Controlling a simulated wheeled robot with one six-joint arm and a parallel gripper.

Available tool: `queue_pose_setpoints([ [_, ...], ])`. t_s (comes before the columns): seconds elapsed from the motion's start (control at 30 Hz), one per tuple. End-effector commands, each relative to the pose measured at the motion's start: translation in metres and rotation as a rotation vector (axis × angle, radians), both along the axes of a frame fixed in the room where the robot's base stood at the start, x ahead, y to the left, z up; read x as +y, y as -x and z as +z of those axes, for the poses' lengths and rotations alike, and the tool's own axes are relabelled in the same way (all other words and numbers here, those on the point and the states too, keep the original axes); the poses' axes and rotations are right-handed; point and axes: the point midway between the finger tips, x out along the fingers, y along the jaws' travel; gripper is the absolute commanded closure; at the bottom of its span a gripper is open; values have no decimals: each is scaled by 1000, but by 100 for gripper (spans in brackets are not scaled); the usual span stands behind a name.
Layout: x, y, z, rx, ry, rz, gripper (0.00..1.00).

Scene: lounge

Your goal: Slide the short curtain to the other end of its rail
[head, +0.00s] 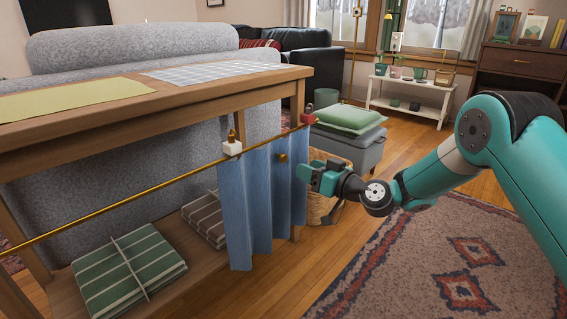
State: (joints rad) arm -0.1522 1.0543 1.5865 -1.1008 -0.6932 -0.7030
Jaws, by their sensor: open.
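The short blue curtain (262,205) hangs in pleats from a thin brass rail (130,198) along the front of a wooden console table (160,122). It is bunched at the rail's right end, between a white block (232,148) and a red block (308,118). A small brass knob (282,158) shows on the curtain's face. The rail's left part is bare and runs out of the picture. My gripper (308,176) is open and empty, at the curtain's right edge. It points left, to the right of the knob; I cannot tell whether it touches the cloth.
Folded striped blankets (128,268) lie on the table's lower shelf. A wicker basket (322,205) and a grey storage box with a green cushion (350,118) stand behind my gripper. A grey sofa (150,60) is behind the table. The patterned rug (430,255) at right is clear.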

Motion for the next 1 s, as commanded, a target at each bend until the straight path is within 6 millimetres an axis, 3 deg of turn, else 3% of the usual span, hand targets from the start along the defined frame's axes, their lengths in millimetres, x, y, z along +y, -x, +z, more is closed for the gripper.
queue_pose_setpoints([
  [0.2,42,-30,-3,-4,0,5,52],
  [0.4,66,-50,-3,-1,0,3,52],
  [0.87,76,-58,0,1,0,0,52],
  [1.0,75,-58,0,2,0,-1,79],
])
